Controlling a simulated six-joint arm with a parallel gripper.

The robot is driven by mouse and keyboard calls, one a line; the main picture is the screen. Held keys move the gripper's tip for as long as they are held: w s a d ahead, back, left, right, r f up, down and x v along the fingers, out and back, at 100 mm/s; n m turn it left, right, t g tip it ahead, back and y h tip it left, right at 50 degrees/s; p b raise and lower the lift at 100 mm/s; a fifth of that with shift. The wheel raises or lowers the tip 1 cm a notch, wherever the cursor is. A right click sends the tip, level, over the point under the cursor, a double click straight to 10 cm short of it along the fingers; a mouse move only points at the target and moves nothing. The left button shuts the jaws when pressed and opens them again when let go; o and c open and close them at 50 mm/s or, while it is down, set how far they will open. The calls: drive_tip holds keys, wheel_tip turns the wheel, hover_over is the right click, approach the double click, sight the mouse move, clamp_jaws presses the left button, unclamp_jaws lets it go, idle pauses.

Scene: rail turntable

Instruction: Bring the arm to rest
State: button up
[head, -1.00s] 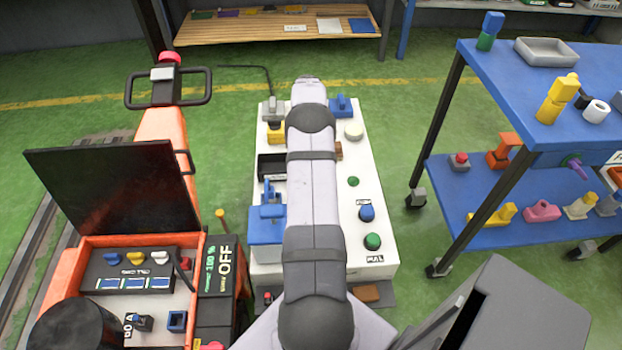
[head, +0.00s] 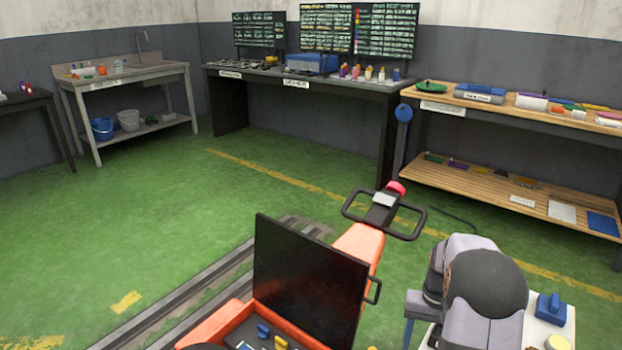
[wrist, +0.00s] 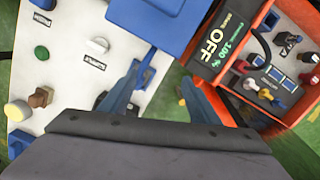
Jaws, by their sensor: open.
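My gripper (wrist: 160,85) shows in the wrist view with its two blue-grey fingers apart and nothing seen between them. It hangs above the right edge of a white panel (wrist: 72,62), beside a blue block-like part (wrist: 155,18). No contact can be made out. In the head view my arm (head: 470,290) is at the lower right, over the white panel, of which only a little shows. My gripper is out of sight there.
An orange cart (head: 362,245) with a raised black lid (head: 308,283) stands left of my arm; its control box (wrist: 285,45) is right of my gripper in the wrist view. Rails (head: 200,300) run along the floor. A wooden bench (head: 500,196) stands behind. Green floor at left is open.

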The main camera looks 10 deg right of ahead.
drive_tip(key=s+a+r+n+t, duration=0.2)
drive_tip(key=a, duration=0.9)
drive_tip(key=s+a+r+n, duration=0.3)
drive_tip(key=s+a, duration=0.6)
drive_tip(key=s, duration=0.5)
wheel_tip(320, 180, up, 26)
drive_tip(key=p, duration=2.6)
drive_tip(key=shift+s+r+g+h, duration=0.15)
drive_tip(key=shift+s+g+h, duration=0.1)
drive_tip(key=shift+g+h, duration=0.05)
